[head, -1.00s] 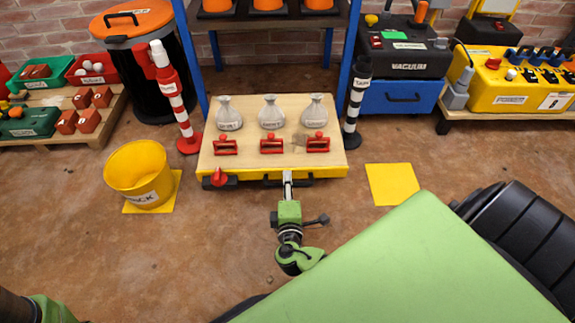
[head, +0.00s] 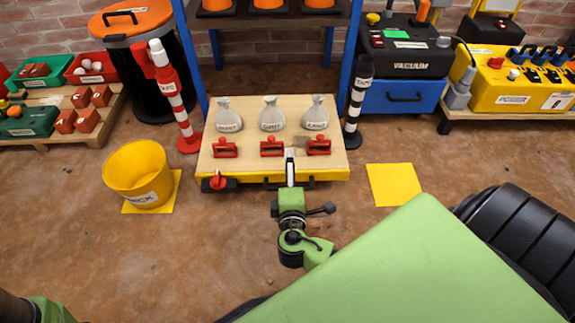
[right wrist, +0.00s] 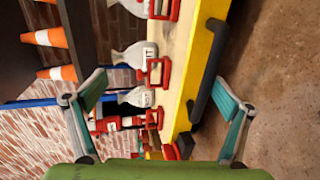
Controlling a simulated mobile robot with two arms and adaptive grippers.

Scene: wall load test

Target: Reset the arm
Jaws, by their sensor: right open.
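My right gripper (head: 290,165) reaches up from below in the head view, in front of the middle of the wooden-topped board (head: 335,110). Its tip overlaps the board's near edge, close to the middle red handle (head: 272,147). In the right wrist view the two green fingers of the right gripper (right wrist: 161,82) are spread wide, with nothing held between them. The board's yellow edge (right wrist: 207,50) and dark bar handle (right wrist: 208,75) show between and beyond them. My left gripper is out of view; only part of that arm shows at the bottom left.
Three grey bags (head: 270,114) stand behind red handles on the board. A red-white post (head: 172,95) and a black-white post (head: 356,100) flank it. A yellow bucket (head: 138,173) stands left. A yellow floor square (head: 394,184) lies right, with open floor around it.

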